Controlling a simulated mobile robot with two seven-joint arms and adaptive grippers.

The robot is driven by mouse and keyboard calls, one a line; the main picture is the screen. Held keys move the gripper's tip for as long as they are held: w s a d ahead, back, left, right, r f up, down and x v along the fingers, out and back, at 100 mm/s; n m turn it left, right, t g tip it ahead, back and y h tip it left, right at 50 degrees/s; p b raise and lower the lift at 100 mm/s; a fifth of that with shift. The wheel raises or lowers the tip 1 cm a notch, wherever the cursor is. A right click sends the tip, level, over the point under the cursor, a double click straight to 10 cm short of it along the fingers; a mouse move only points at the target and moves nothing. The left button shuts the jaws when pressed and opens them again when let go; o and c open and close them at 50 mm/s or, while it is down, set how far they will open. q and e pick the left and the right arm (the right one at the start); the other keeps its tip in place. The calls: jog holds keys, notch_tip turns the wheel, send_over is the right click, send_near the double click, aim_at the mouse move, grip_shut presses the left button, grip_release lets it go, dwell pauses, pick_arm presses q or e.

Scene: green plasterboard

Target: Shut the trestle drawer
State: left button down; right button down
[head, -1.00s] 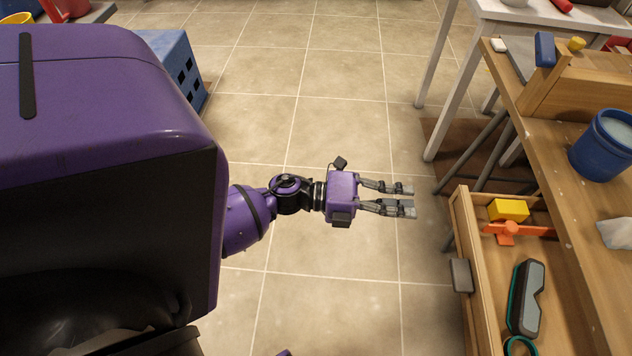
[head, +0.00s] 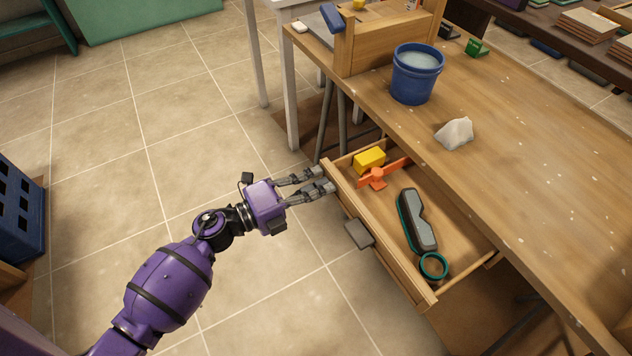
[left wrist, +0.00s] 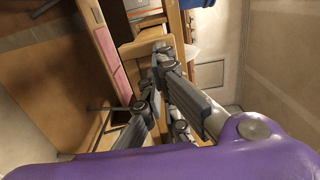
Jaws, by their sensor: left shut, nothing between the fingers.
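The wooden trestle drawer (head: 393,257) stands pulled out from under the trestle table (head: 500,150) in the head view. Its front panel faces lower left and carries a dark grey handle (head: 359,234). Inside lie a yellow block (head: 369,160), an orange tool (head: 375,178), a grey-and-teal tool (head: 418,220) and a teal ring (head: 433,265). My left gripper (head: 326,180) is shut and empty, its fingertips close to the drawer's far front corner; I cannot tell whether they touch. The gripper's fingers (left wrist: 160,62) also show in the left wrist view. My right gripper is out of view.
A blue bucket (head: 416,75), a white lump (head: 455,134) and a wooden rack (head: 385,45) stand on the tabletop. A white table leg (head: 283,85) rises behind the drawer. A blue crate (head: 20,215) is at far left. The tiled floor before the drawer is clear.

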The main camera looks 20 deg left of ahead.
aim_at(382, 153)
pick_arm(q)
jog(key=x, duration=1.6)
jog(key=shift+w+d, duration=0.2)
jog(key=shift+w, duration=0.05)
jog(key=shift+s, duration=0.1)
jog(key=shift+a, duration=0.1)
